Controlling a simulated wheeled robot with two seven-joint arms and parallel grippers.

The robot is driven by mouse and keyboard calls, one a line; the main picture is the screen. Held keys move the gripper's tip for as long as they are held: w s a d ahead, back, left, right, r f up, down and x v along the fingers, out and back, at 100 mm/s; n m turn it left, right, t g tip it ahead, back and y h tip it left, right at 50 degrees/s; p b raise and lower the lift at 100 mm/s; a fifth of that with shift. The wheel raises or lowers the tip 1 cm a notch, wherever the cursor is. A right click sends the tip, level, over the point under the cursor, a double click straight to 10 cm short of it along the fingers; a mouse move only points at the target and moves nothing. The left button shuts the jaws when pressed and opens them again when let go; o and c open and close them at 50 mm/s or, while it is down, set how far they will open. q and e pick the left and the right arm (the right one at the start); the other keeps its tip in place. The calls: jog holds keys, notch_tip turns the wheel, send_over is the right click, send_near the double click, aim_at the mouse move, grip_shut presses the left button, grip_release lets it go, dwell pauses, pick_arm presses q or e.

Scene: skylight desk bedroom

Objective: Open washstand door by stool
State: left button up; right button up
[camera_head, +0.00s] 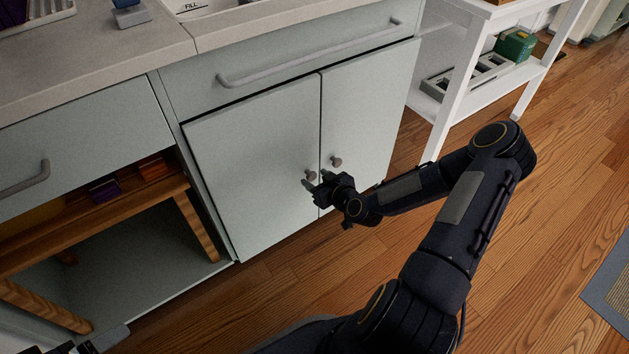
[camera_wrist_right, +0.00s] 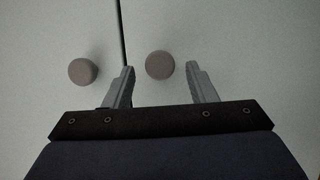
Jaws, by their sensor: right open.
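The washstand (camera_head: 290,60) has two pale doors under a drawer. The left door (camera_head: 250,150), nearer the wooden stool (camera_head: 196,228), is closed. Its round knob (camera_head: 310,175) sits near the middle seam, beside the right door's knob (camera_head: 336,161).
A long drawer handle (camera_head: 300,62) runs above the doors. The stool stands in an open bay left of the washstand, with small boxes (camera_head: 153,167) on it. A white shelf unit (camera_head: 450,100) stands right. Wooden floor (camera_head: 300,270) in front is clear.

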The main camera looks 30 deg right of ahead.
jog(key=shift+x, duration=0.85)
grip_shut()
